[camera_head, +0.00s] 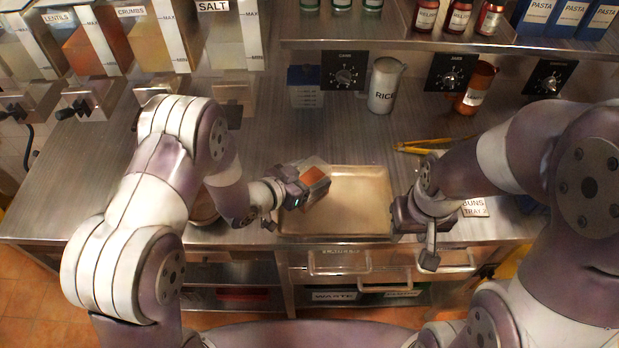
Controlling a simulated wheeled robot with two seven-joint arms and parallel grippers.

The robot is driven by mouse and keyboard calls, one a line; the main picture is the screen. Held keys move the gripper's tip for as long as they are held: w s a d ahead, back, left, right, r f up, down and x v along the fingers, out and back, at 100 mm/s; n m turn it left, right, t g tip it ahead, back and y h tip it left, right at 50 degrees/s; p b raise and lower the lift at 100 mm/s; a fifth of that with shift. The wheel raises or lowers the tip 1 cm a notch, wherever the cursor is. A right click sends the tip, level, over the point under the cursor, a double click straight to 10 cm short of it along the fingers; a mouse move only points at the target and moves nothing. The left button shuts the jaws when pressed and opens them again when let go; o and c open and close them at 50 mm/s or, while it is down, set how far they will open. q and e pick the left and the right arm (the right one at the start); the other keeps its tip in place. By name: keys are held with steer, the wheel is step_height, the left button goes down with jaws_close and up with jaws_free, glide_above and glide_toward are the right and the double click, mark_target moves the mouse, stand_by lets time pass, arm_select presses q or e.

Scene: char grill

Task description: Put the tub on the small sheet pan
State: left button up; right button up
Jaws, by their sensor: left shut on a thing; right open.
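The small sheet pan (370,222) lies on the steel counter near its front edge, between my two grippers. The tub (315,177), greyish with an orange patch on top, is at the pan's back left corner. My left gripper (297,188) is shut on the tub from the left. The tub looks tilted, and I cannot tell whether it touches the pan. My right gripper (420,232) is open and empty at the pan's right side, near the counter's front edge.
A white rice jug (384,86) and a brown jug (474,88) stand at the back. Yellow tongs (425,146) lie behind my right forearm. A label card (474,207) is right of the pan. Dispensers (160,40) line the back left. The counter behind the pan is clear.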

mark_target(315, 178)
arm_select(q)
steer(key=w, duration=0.1)
steer(key=w+a+f, duration=0.1)
steer(key=shift+w+f, duration=0.3)
step_height(315, 178, down, 4)
steer(key=shift+s+r+p, duration=0.1)
steer(key=shift+r+p, duration=0.1)
steer(key=shift+p, duration=0.55)
steer(key=shift+f+b, duration=0.3)
steer(key=shift+f, duration=0.05)
steer(key=o, duration=1.4)
steer(key=shift+o, duration=0.2)
steer(key=shift+r, duration=0.1)
